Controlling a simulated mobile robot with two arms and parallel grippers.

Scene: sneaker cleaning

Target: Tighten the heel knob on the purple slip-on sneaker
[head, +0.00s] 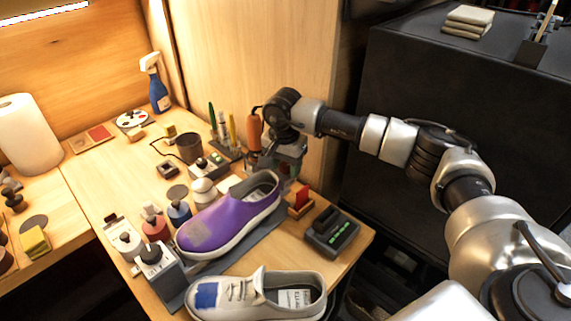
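The purple slip-on sneaker (222,218) with a white sole lies on a dark mat (262,229) on the wooden workbench. Its toe points to the lower left and its heel to the upper right. A grey patch shows on its toe. My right gripper (272,163) is at the far side of the sneaker's heel, pointing down, very close to it. The wrist and the shoe collar cover the fingertips, so I cannot tell whether they touch or hold anything. The heel knob is not visible; it is hidden or too small. My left gripper is out of view.
A white sneaker (253,302) with a blue patch lies in front. A dark device with green lights (331,232) and a red block (300,201) stand right of the heel. Bottles (179,208), a spray bottle (157,88) and upright tools (222,125) crowd the left and back.

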